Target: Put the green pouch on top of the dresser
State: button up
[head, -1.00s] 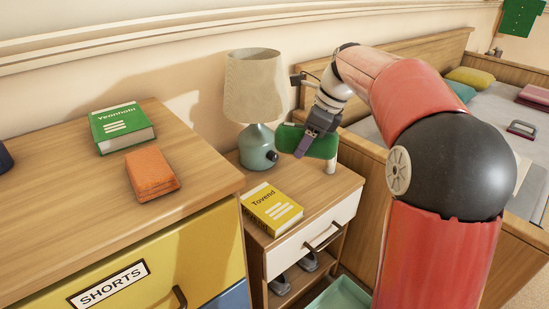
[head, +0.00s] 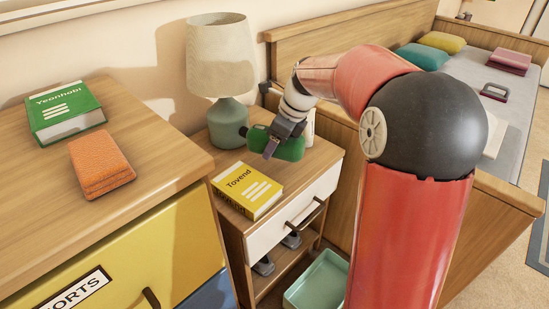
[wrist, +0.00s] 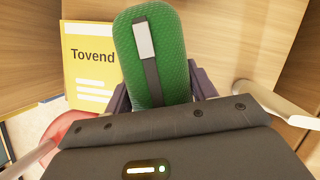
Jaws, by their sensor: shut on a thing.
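The green pouch (head: 291,150) is in my gripper (head: 272,146), over the nightstand (head: 318,165) beside the lamp base. In the wrist view the pouch (wrist: 172,50) lies between the two dark fingers, with a grey strip and a pale tab on it. My gripper (wrist: 160,92) is shut on it. Whether the pouch touches the nightstand top is hard to tell. The dresser (head: 160,170) is at the left, with a yellow drawer labelled SHORTS, partly cut off. Its wooden top holds a green book (head: 62,110) and an orange folded item (head: 101,163).
The lamp (head: 222,70) stands close to the pouch. A yellow book (head: 247,190) lies on the nightstand's front left. A teal bin (head: 318,280) is on the floor. The bed (head: 515,95) is at the right.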

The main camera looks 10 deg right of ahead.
aim_at(275, 156)
jog(key=shift+f+b, duration=0.35)
jog(key=shift+f, duration=1.85)
jog(key=shift+f, duration=0.2)
jog(key=o, duration=1.1)
jog(key=shift+c, duration=0.2)
